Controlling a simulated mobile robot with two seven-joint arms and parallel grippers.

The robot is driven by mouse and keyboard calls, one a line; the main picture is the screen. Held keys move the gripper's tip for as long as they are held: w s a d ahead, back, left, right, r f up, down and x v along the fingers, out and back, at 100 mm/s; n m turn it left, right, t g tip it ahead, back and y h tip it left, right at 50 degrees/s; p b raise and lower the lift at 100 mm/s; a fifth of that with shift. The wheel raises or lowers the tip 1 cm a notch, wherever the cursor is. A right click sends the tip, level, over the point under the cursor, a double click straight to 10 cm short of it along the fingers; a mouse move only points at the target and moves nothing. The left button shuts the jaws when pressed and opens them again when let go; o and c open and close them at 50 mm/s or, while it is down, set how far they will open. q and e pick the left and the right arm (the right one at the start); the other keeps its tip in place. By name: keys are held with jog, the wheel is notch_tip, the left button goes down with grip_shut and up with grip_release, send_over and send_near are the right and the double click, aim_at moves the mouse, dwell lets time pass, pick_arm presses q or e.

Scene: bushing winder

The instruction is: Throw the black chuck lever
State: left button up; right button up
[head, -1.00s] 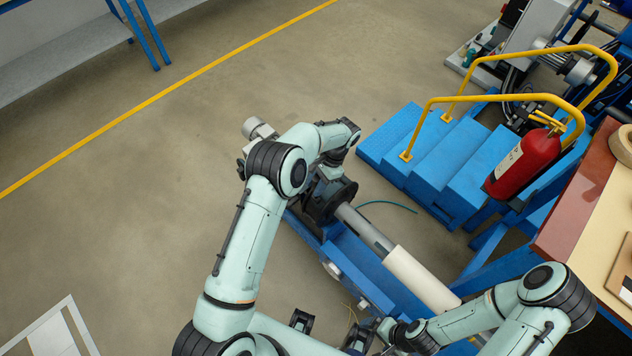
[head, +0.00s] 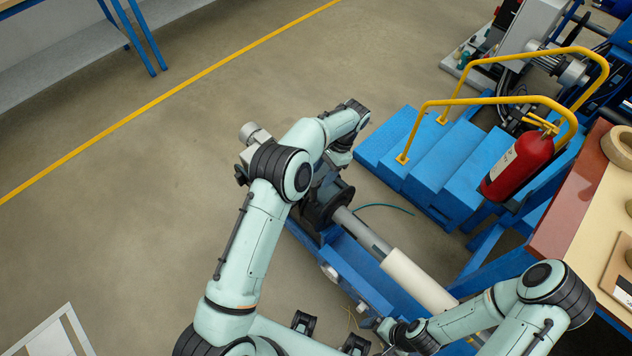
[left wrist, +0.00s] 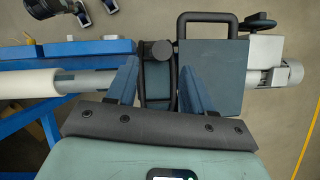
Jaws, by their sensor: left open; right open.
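The black chuck lever (left wrist: 161,51), with its rounded end, shows between the fingers of my left gripper (left wrist: 158,82) in the left wrist view. The fingers are open, one on each side, and I cannot tell whether they touch it. In the head view my left gripper (head: 336,170) is over the chuck end of the winder, its fingertips mostly hidden by my arm. The dark chuck disc (head: 327,203) shows just below it; the lever is hidden there. My right gripper (head: 330,334) is open and empty at the bottom of the head view, beside the winder.
A grey shaft (head: 362,232) carries a white tube (head: 417,280) above the blue winder frame (head: 357,270). Blue steps (head: 430,155) with yellow rails, a red extinguisher (head: 517,165) and a workbench (head: 573,200) stand at right.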

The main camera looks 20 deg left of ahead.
pick_arm(q)
jog(key=p+v, duration=0.1)
jog(key=v, duration=0.5)
pick_arm(e)
jog(key=shift+w+r, duration=0.85)
jog(key=shift+r, duration=0.3)
jog(key=shift+s, duration=0.1)
